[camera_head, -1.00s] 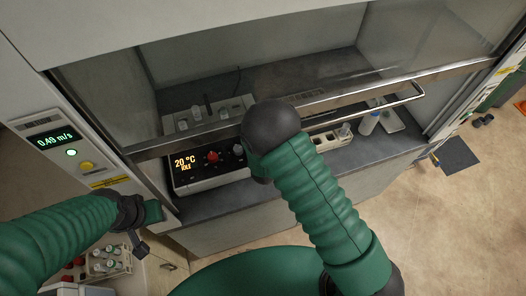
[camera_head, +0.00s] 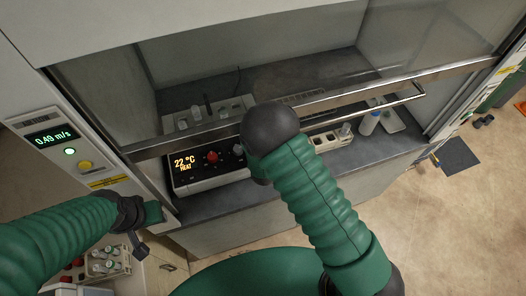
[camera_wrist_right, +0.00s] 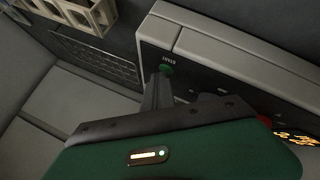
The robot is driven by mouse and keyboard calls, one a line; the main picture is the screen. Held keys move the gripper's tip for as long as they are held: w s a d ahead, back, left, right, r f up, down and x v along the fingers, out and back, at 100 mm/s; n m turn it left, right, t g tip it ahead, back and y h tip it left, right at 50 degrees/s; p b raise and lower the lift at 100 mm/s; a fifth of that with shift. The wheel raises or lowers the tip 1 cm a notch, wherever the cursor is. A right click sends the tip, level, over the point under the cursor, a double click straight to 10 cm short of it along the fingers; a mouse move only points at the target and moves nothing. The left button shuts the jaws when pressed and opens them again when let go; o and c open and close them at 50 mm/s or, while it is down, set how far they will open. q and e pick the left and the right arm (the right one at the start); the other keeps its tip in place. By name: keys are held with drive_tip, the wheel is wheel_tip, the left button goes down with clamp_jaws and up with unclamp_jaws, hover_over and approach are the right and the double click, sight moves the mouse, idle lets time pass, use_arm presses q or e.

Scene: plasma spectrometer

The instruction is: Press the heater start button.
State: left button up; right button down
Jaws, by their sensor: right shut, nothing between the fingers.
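The heater (camera_head: 205,183) stands at the front of the fume hood, with a lit display (camera_head: 184,164) reading 22 °C and HEAT and a red knob (camera_head: 212,157). In the right wrist view a green button (camera_wrist_right: 165,68) sits under a small label on the heater's dark front panel. My right gripper (camera_wrist_right: 161,80) is shut and empty, its fingertips right at the green button; I cannot tell whether they touch it. In the head view my right arm hides this gripper and the button. My left gripper (camera_head: 139,240) is at the lower left, away from the heater; its jaws are unclear.
The raised glass sash has a metal bar handle (camera_head: 408,95) running above the heater. A sash control panel (camera_head: 70,150) with a 0.49 m/s readout is at the left. A beige rack (camera_wrist_right: 82,13) stands beside the heater. A vial rack (camera_head: 105,262) is below my left arm.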

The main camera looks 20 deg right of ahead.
drive_tip(key=shift+r+p, duration=0.65)
drive_tip(key=shift+r, duration=0.15)
wheel_tip(320, 180, up, 5)
drive_tip(key=p, duration=0.4)
drive_tip(key=shift+r, duration=0.1)
idle(0.5)
